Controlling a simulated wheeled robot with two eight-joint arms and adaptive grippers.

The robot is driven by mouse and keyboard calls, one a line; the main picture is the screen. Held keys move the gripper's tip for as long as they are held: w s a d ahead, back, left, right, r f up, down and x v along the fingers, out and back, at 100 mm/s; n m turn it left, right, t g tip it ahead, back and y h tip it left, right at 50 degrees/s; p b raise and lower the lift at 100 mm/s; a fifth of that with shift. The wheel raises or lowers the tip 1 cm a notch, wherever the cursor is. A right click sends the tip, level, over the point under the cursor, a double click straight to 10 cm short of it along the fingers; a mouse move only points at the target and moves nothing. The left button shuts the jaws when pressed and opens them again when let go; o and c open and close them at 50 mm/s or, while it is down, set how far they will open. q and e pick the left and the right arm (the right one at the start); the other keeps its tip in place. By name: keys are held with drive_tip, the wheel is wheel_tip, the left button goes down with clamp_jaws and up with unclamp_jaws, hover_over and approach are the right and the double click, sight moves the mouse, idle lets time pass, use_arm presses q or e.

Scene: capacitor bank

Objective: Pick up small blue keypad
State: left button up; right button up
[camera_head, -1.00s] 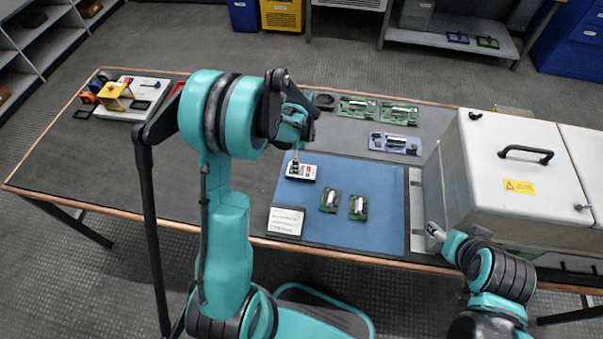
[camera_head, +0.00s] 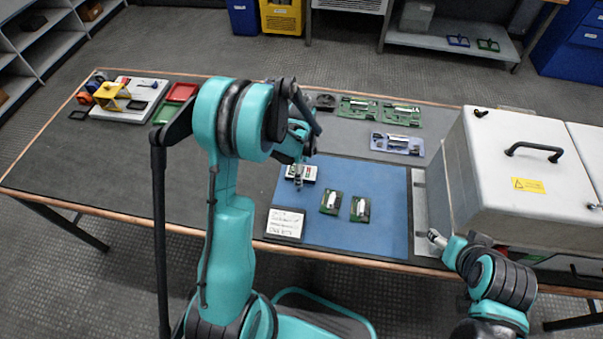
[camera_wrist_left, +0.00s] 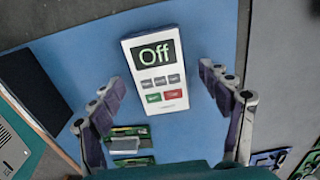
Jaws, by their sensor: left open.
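A small white keypad (camera_head: 308,172) lies on the blue mat (camera_head: 385,180), partly hidden by my left gripper. In the left wrist view the keypad (camera_wrist_left: 155,68) has a dark screen reading "Off" and rows of grey, green and red keys. I see no plainly blue keypad. My left gripper (camera_head: 299,180) is over the keypad's near side.
Two small green boards (camera_head: 331,202) lie on the mat, with a white-faced panel (camera_head: 285,223) at its near left corner. Larger green boards (camera_head: 358,107) and a blue board (camera_head: 397,144) lie behind. A large metal cabinet (camera_head: 500,150) stands right. The table's left part is mostly clear.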

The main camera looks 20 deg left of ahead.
use_arm(q)
drive_tip(key=shift+f, duration=0.2)
idle(0.3)
drive_tip(key=c, duration=1.4)
drive_tip(key=shift+r, duration=0.1)
drive_tip(key=shift+r, duration=0.25)
wheel_tip(320, 180, up, 4)
drive_tip(key=p, duration=0.2)
drive_tip(key=shift+r+p, duration=0.25)
drive_tip(key=shift+p, duration=0.15)
drive_tip(key=w+d+r+p, duration=0.3)
drive_tip(key=w+d+r, duration=0.2)
drive_tip(key=d, duration=0.5)
drive_tip(key=shift+w+r, duration=0.3)
drive_tip(key=shift+r, duration=0.35)
